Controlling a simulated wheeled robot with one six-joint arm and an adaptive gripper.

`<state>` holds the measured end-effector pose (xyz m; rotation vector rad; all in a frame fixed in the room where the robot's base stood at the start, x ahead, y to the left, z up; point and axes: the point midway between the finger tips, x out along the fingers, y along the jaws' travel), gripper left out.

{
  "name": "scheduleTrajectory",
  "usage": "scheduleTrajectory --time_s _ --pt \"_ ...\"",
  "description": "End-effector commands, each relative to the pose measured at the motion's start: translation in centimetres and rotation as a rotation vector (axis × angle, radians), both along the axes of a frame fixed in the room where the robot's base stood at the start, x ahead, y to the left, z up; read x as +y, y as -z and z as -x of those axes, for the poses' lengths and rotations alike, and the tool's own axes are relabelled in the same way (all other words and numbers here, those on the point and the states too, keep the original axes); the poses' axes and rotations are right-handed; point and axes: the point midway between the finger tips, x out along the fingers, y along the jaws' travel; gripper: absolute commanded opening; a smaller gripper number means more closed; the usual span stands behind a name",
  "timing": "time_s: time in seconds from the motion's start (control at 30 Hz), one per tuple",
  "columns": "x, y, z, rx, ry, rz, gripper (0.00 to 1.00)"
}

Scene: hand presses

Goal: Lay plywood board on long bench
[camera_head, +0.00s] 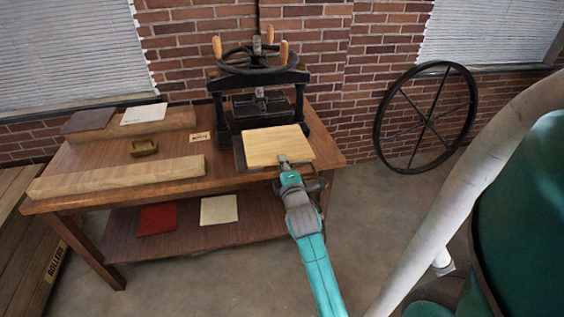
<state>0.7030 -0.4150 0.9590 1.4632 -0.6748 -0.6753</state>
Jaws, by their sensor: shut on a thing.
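A pale plywood board (272,144) lies flat or nearly flat in front of the black hand press, at the right part of a brown wooden bench (185,183). My gripper (284,162) is shut on the board's near edge. A dark plate (239,153) shows partly beneath the board. I cannot tell whether the board touches the plate or hovers just above it. My gripper hides a small part of the board's near edge. I cannot tell whether this brown bench is the long bench.
The hand press (258,82) stands behind the board. Wooden beams, sheets and a small brass piece (144,147) occupy the bench's left half. Red and cream sheets lie on its lower shelf. A planked surface marked "ROLLERS" (54,262) is at far left. A spoked wheel (424,117) leans right.

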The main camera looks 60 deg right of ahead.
Motion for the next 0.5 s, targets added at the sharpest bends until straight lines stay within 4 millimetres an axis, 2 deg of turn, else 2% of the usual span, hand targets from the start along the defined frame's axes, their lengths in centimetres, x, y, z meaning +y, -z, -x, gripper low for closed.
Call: scheduleTrajectory --time_s 0.5 --pt "4.1 0.0 3.4 0.0 -0.001 0.0 0.0"
